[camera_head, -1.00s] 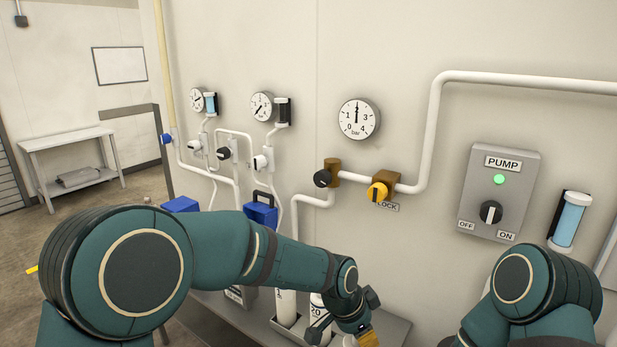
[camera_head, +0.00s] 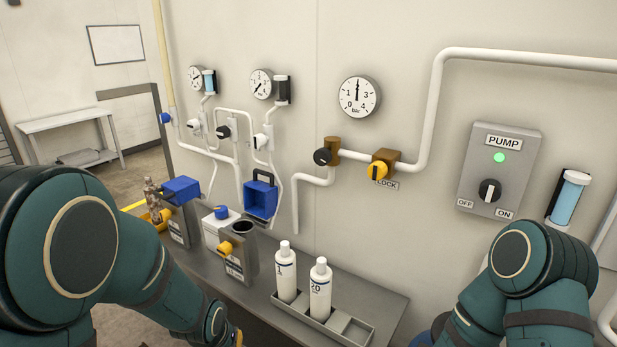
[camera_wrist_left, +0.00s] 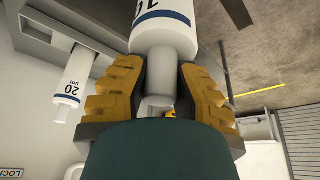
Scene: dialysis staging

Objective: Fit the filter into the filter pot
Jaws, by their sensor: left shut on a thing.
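My left gripper (camera_wrist_left: 165,75) is shut on the neck of a white filter (camera_wrist_left: 162,40) with a dark blue band and a partly cut-off label that seems to read 10. The held filter is not seen in the head view, where my left arm runs to the bottom edge. The grey filter pot (camera_head: 238,262) stands on the bench with its round top open and dark inside; a yellow knob is on its front. A blue lid (camera_head: 261,198) stands raised behind it. My right gripper is out of view below its arm.
A second pot (camera_head: 178,230) with a blue lid (camera_head: 181,190) and a white container (camera_head: 215,232) stand left of the open pot. Pipes and gauges line the wall.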

